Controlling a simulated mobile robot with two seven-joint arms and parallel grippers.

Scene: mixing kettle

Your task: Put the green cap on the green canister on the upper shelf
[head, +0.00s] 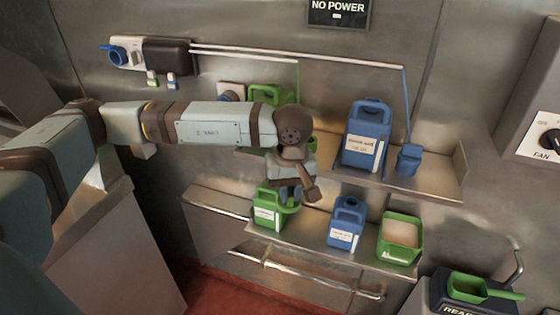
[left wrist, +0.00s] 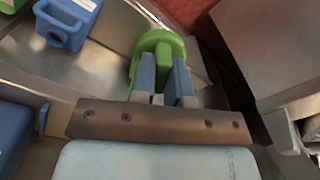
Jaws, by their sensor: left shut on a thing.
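The green canister (head: 270,93) stands on the upper shelf, at its left. My left gripper (head: 291,196) points down in front of the shelves, beside a green canister (head: 267,209) on the lower shelf. It is shut on the green cap (head: 290,207). In the left wrist view the round green cap (left wrist: 158,40) shows between and beyond the two blue-grey fingers of the gripper (left wrist: 163,80). I cannot tell whether the cap touches anything below. My right gripper is not in view.
A large blue canister (head: 366,140) and a small blue piece on a thin pipe (head: 408,160) are on the upper shelf. A small blue canister (head: 346,222) and an open green container (head: 400,238) stand on the lower shelf. A green scoop (head: 480,289) lies at lower right.

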